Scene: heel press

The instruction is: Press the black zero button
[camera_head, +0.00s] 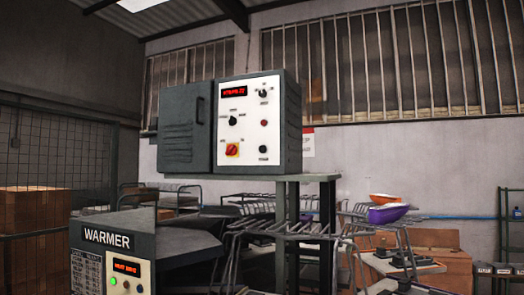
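A grey control box (286,125) stands on a green-grey stand in the middle of the view. Its white panel (248,135) faces me. At the panel's lower right is a round black button (263,149) with small lettering above that I cannot read, so I cannot confirm that it is the zero button. Above it is a small red button or lamp (263,123). Two black knobs sit higher up, one at the upper right (262,93) and one at the left (232,120). A red and yellow rotary switch (232,150) is at the lower left. Neither gripper is in view.
A red-lit display (234,91) is at the panel's top left. A machine marked WARMER (108,238) stands at the lower left with its own small buttons. Metal racks (285,228) stand below the box. Cardboard boxes (35,225) are at the far left.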

